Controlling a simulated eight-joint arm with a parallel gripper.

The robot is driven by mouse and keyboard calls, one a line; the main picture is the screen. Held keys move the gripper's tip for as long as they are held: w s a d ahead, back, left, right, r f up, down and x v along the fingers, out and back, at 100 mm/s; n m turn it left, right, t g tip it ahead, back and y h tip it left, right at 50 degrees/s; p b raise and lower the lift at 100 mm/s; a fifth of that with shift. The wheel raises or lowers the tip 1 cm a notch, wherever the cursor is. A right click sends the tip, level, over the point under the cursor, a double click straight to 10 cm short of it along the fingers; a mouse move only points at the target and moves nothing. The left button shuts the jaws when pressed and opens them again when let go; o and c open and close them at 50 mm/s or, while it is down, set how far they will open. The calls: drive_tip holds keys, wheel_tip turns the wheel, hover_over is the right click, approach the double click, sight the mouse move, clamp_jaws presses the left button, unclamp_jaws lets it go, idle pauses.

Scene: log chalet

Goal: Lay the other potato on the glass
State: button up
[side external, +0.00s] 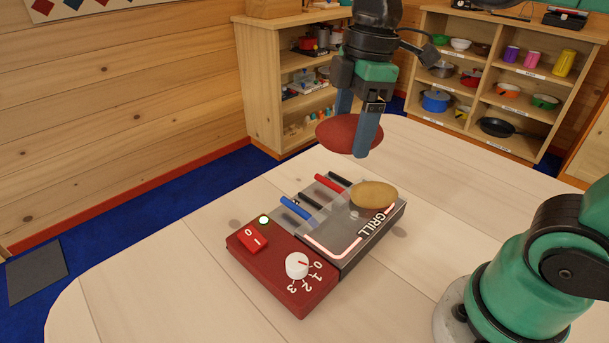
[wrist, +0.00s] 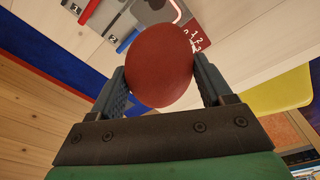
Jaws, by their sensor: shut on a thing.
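My gripper (side external: 361,128) is shut on a reddish-brown potato (side external: 338,133) and holds it in the air above the far end of the toy grill. In the wrist view the red potato (wrist: 160,65) sits between the two fingers of my gripper (wrist: 160,85). A tan potato (side external: 373,195) lies on the far right part of the grill's glass top (side external: 337,228), near the word GRILL. The glass has a lit red-white outline. The held potato is apart from the glass and from the tan potato.
The grill's red control box (side external: 283,270) has a rocker switch (side external: 252,239), a white dial (side external: 297,265) and a lit lamp. Red, blue and black handles stick out at the grill's left. The pale table (side external: 420,250) is clear around it. Shelves with toy pots (side external: 435,101) stand behind.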

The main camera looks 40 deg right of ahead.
sight(338, 229)
wheel_tip(338, 229, down, 16)
drive_tip(key=shift+r, duration=0.25)
idle(0.4)
drive_tip(key=shift+f, duration=0.1)
drive_tip(key=o, duration=1.3)
drive_tip(key=shift+c, duration=0.2)
drive_tip(key=r, duration=0.4)
drive_tip(key=d+r, duration=0.1)
drive_tip(key=r, duration=0.7)
drive_tip(key=shift+s+d, duration=0.15)
drive_tip(key=shift+s, duration=0.2)
drive_tip(key=f+m+t, duration=0.1)
drive_tip(key=m+t, duration=0.1)
drive_tip(key=m, duration=0.2)
drive_tip(key=w+d+f+m+t, duration=0.1)
drive_tip(key=m+t, duration=0.1)
drive_tip(key=m, duration=0.2)
drive_tip(key=w+f+m+t+h, duration=0.1)
drive_tip(key=m+t, duration=0.1)
drive_tip(key=m, duration=0.2)
drive_tip(key=shift+d+f+t, duration=0.15)
drive_tip(key=shift+f+t, duration=0.05)
drive_tip(key=shift+t, duration=0.1)
